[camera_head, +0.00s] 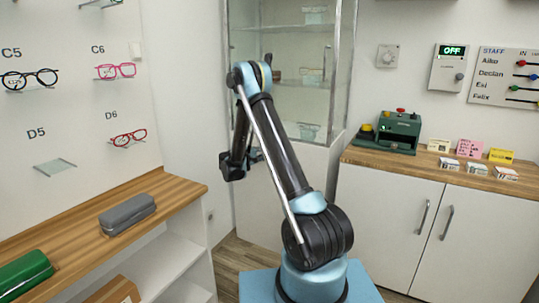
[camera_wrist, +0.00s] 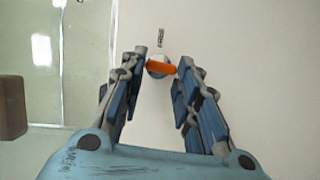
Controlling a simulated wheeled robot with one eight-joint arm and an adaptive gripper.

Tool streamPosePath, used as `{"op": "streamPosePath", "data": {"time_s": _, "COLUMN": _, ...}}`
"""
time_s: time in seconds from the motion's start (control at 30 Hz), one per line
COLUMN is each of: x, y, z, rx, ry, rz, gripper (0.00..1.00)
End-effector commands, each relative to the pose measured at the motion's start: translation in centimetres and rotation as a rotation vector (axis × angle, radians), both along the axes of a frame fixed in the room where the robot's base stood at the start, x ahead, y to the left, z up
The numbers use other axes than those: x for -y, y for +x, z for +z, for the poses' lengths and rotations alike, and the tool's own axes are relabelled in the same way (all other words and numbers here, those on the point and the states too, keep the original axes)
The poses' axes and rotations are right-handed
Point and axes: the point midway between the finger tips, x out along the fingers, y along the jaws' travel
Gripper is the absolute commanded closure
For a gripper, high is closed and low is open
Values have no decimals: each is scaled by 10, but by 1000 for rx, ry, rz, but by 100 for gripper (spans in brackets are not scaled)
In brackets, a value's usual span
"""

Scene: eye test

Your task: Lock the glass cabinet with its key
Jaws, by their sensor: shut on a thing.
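The glass cabinet (camera_head: 290,72) stands in the corner behind my arm, with glass shelves above and a pale lower part. My gripper (camera_head: 238,165) is in front of it, at the left side of my arm. In the wrist view my gripper (camera_wrist: 162,60) is shut on a key with an orange head (camera_wrist: 161,69). The key is against a small round lock (camera_wrist: 156,58) on a pale panel. A tiny dark marking is just above the lock. How deep the key sits is hidden. The head view does not show the key.
A wooden counter (camera_head: 455,176) with a green machine (camera_head: 398,132) is on the right. At left, a wooden shelf (camera_head: 165,192) bears a grey case (camera_head: 127,214) and a green case (camera_head: 24,273). Glasses hang on the left wall. In the wrist view, a brown block (camera_wrist: 12,107) shows at left.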

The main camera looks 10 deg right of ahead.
Motion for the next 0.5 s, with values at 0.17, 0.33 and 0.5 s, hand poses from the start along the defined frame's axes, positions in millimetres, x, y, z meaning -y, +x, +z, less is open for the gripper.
{"op": "streamPosePath", "data": {"time_s": 0.17, "x": -3, "y": 1, "z": -2, "rx": -22, "ry": -25, "rz": 6, "gripper": 94}}
{"op": "streamPosePath", "data": {"time_s": 0.33, "x": -4, "y": 1, "z": -3, "rx": -28, "ry": -33, "rz": 6, "gripper": 94}}
{"op": "streamPosePath", "data": {"time_s": 0.5, "x": -3, "y": 1, "z": -3, "rx": -28, "ry": -32, "rz": 7, "gripper": 94}}
